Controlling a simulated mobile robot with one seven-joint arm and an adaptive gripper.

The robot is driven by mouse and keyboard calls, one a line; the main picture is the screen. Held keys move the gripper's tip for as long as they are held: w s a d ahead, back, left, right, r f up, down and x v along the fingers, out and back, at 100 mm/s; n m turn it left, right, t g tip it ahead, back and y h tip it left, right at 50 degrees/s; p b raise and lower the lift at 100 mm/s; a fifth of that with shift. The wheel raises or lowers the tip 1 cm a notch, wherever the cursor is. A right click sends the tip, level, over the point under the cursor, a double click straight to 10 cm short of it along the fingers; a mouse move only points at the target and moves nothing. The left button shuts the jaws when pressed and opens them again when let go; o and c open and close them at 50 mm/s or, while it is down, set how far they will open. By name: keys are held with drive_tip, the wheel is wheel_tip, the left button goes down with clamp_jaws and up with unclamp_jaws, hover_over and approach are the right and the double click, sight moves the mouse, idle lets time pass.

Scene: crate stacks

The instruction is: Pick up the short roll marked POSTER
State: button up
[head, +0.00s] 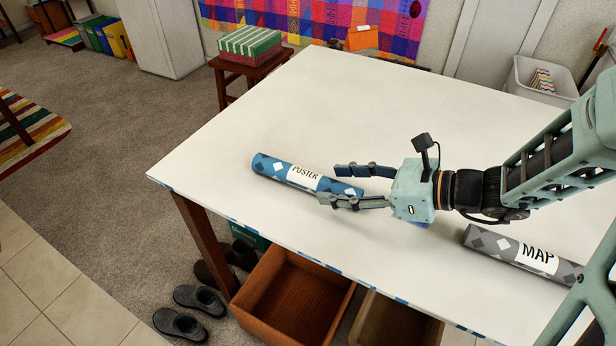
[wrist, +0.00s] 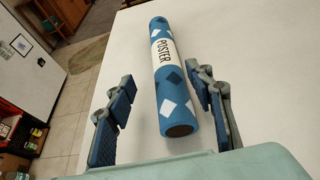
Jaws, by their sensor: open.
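The short blue roll marked POSTER (head: 273,168) lies on the white table near its left front edge. It has white and dark diamonds and a white label. My gripper (head: 338,185) is open at the roll's right end. In the wrist view, the POSTER roll (wrist: 171,80) lies lengthwise between the two spread fingers of my gripper (wrist: 165,110), nearer the right finger. I see a gap on the left side; whether the right finger touches is hard to tell.
A grey roll marked MAP (head: 500,246) lies on the table at the right. The table's (head: 330,100) back half is clear. Open brown boxes (head: 262,312) and dark shoes (head: 190,310) are on the floor below its front edge. A stool (head: 249,75) with striped boxes stands behind.

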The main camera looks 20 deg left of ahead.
sight(312, 180)
drive_tip(key=shift+w+x, duration=0.25)
drive_tip(key=shift+x, duration=1.5)
drive_tip(key=shift+w+x, duration=0.2)
drive_tip(key=shift+x, duration=1.6)
drive_tip(key=shift+d+f, duration=0.1)
drive_tip(key=c, duration=1.3)
